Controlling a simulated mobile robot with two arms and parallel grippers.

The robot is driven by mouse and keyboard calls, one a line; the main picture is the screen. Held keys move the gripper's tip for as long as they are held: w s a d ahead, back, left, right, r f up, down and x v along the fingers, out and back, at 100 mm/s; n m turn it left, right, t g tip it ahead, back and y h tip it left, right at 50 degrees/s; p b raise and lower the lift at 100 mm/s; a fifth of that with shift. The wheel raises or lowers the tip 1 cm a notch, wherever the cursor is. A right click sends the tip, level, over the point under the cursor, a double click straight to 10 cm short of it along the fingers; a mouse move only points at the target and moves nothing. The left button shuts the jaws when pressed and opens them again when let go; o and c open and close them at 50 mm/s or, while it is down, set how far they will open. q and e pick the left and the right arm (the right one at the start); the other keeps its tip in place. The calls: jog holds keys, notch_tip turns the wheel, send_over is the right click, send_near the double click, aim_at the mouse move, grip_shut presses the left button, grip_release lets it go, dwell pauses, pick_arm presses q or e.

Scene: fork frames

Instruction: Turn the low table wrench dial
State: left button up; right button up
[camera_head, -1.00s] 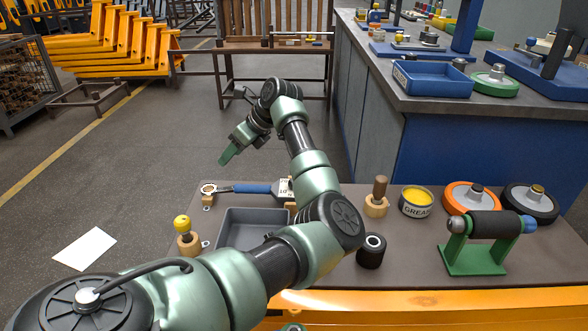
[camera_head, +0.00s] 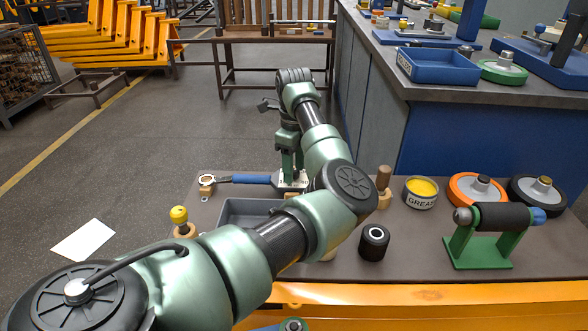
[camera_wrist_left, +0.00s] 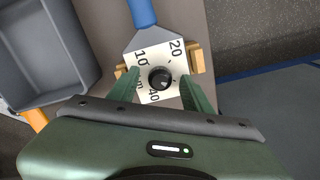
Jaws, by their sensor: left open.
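The wrench lies on the low table, with a blue handle (camera_head: 252,180) and a ring end at the left. Its white scale plate (camera_head: 300,181) is at the right end, partly hidden by my left gripper in the head view. In the left wrist view a black dial knob (camera_wrist_left: 160,78) stands at the middle of the numbered plate (camera_wrist_left: 145,62). My left gripper (camera_head: 291,170) points down over the plate. Its open fingers (camera_wrist_left: 161,92) sit on either side of the knob, with gaps between. My right gripper is not seen.
A grey tray (camera_head: 232,217) is just in front of the wrench. A yellow-knobbed peg (camera_head: 179,215), black roller (camera_head: 374,242), wooden peg (camera_head: 384,180), grease tin (camera_head: 421,193), wheels and a green roller stand (camera_head: 483,247) share the low table (camera_head: 420,262). A blue-sided bench stands behind right.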

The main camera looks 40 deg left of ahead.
pick_arm(q)
jog(key=shift+c, duration=0.2)
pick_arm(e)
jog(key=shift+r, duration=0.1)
pick_arm(q)
grip_shut()
